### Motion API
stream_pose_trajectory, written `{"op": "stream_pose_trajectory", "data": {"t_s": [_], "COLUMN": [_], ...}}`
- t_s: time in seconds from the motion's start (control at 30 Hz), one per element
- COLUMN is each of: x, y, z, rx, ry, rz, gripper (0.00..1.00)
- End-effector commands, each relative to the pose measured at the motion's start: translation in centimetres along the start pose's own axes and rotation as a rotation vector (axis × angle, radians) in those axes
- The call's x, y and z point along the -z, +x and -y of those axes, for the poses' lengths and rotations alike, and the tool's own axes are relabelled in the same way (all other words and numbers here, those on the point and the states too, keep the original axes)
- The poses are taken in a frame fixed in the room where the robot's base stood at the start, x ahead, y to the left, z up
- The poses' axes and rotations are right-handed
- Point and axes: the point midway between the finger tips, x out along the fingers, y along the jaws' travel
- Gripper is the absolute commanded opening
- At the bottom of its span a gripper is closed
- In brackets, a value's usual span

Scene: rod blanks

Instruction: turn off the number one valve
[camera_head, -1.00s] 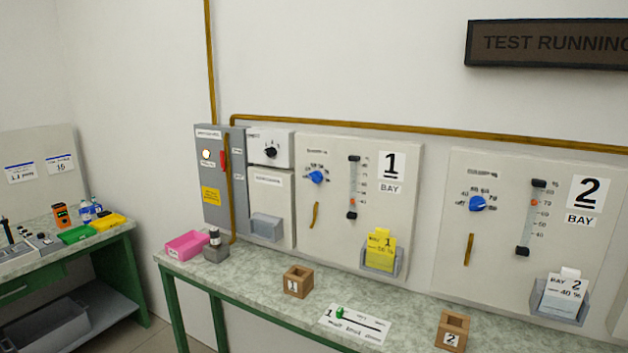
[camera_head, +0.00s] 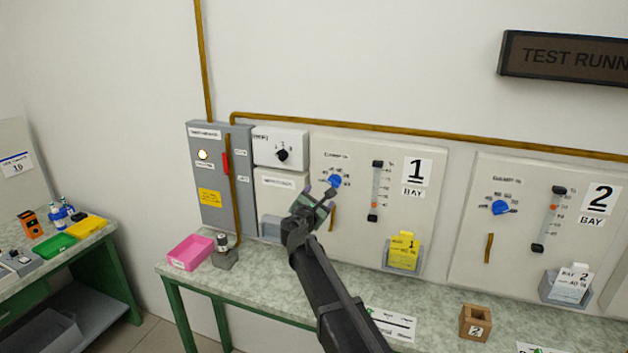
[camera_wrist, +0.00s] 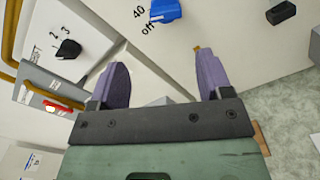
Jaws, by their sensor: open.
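The bay 1 panel (camera_head: 345,245) carries a blue knob (camera_head: 334,181) with a dial scale around it. In the wrist view the blue knob (camera_wrist: 166,11) is at the top, beside the marks "40" and "off". A brass lever (camera_head: 332,217) hangs below the knob, partly hidden by my gripper. A small brass end (camera_wrist: 197,49) shows at the right fingertip; I cannot tell whether they touch. My gripper (camera_head: 320,198) is in front of the panel's left part, just below the knob. In the wrist view its purple fingers (camera_wrist: 160,75) are apart with nothing gripped.
A black selector knob (camera_head: 282,155) and a grey cabinet with a red handle (camera_head: 226,163) are to the left. Bay 1's slider (camera_head: 375,190) and yellow card (camera_head: 404,250) are to the right. Below, the bench holds a pink tray (camera_head: 191,252) and a wooden block (camera_head: 476,322).

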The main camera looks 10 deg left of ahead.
Motion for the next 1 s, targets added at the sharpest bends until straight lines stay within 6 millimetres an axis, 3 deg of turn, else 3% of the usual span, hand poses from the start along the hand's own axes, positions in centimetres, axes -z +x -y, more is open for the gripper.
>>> {"op": "stream_pose_trajectory", "data": {"t_s": [0.27,0.6,0.7,0.97,1.0], "x": [0.0,0.0,-0.1,-0.1,-0.1], "y": [1.6,9.2,10.5,10.8,10.8], "z": [0.1,0.2,0.3,0.4,0.4], "rx": [0.006,0.008,0.008,0.008,0.008], "ry": [-0.003,-0.001,0.0,0.0,0.0], "rz": [0.001,0.001,0.001,0.001,0.001], "gripper": [0.72,0.72,0.72,0.72,0.68]}}
